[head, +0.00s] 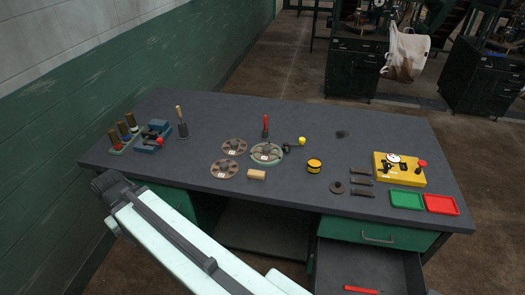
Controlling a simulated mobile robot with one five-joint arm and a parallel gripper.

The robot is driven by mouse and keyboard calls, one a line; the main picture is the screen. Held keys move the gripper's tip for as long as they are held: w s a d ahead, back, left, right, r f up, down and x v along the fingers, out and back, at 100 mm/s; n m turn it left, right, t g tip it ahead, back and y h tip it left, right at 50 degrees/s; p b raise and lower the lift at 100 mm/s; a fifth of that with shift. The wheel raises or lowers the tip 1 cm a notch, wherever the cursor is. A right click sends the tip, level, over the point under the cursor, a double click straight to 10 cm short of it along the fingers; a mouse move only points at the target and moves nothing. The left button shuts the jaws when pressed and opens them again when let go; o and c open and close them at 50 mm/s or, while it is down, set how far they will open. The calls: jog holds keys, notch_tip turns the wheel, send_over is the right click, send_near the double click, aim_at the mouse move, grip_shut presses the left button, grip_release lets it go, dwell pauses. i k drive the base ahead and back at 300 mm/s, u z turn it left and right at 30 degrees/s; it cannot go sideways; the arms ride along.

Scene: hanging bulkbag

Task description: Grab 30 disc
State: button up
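Two grey-brown discs with several holes and small white labels lie on the dark workbench: a rear disc (234,147) and a front disc (223,169). A third disc (267,152) with a white label sits on a round pale green base right of them. The label numbers are too small to read, so I cannot tell which disc is the 30. My pale arm reaches from the bottom middle to a dark joint at the bench's left front. My gripper is not in view, and nothing of mine touches the discs.
A wooden block (256,174) lies in front of the discs. A yellow-black tin (314,166) and yellow box (399,170) are to the right. An open drawer (365,265) juts out below.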

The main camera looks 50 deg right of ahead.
aim_at(267, 152)
jog(key=u, duration=0.05)
jog(key=i, duration=1.5)
jog(key=z, duration=0.05)
